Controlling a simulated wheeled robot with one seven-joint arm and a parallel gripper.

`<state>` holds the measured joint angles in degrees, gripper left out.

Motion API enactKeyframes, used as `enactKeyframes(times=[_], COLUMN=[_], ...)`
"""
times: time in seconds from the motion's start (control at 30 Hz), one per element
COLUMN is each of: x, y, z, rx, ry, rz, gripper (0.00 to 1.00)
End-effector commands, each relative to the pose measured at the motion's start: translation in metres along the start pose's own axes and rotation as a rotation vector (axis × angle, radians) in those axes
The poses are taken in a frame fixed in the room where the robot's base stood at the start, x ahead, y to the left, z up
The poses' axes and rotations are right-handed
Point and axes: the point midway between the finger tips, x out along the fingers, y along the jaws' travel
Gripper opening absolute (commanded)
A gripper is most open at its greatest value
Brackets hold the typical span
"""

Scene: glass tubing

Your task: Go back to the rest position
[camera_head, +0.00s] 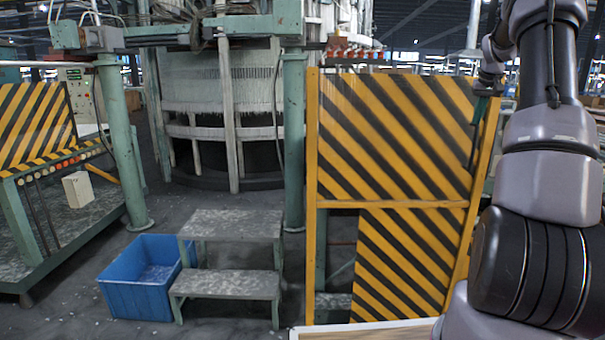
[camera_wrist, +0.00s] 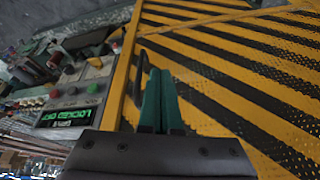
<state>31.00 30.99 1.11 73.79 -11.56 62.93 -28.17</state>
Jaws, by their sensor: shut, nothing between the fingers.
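My gripper (camera_wrist: 160,74) shows in the wrist view as two green fingers side by side, shut with nothing between them. Beyond the fingers is a yellow-and-black striped panel (camera_wrist: 235,75). My arm (camera_head: 548,185) rises along the right side of the head view, and its far end is near the top right corner of the same striped panel (camera_head: 395,130). In the head view the fingers are small and hard to make out. I cannot tell how far the fingers are from the panel.
A control box with a green-lit display (camera_wrist: 68,117) and knobs is left of the fingers. In the head view, a blue crate (camera_head: 140,300) and metal steps (camera_head: 230,285) stand on the floor before a large machine (camera_head: 220,90). A pale-edged surface (camera_head: 365,333) is at the bottom.

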Motion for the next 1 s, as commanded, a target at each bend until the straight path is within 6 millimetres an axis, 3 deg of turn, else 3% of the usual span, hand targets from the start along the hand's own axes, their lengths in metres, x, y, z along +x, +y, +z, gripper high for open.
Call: enactKeyframes(times=[0.03,0.2,0.37,0.5,0.73,0.9,1.0], x=[-0.027,-0.098,-0.154,-0.193,-0.232,-0.238,-0.236], y=[-0.025,-0.095,-0.147,-0.182,-0.215,-0.223,-0.224], z=[0.009,0.057,0.119,0.183,0.301,0.381,0.415], rx=[-0.008,-0.004,0.002,0.010,0.024,0.036,0.044], ry=[0.016,0.050,0.077,0.097,0.122,0.129,0.129], rz=[-0.011,-0.057,-0.106,-0.153,-0.237,-0.299,-0.325], gripper=[0.00,0.00,0.00,0.00,0.00,0.00,0.00])
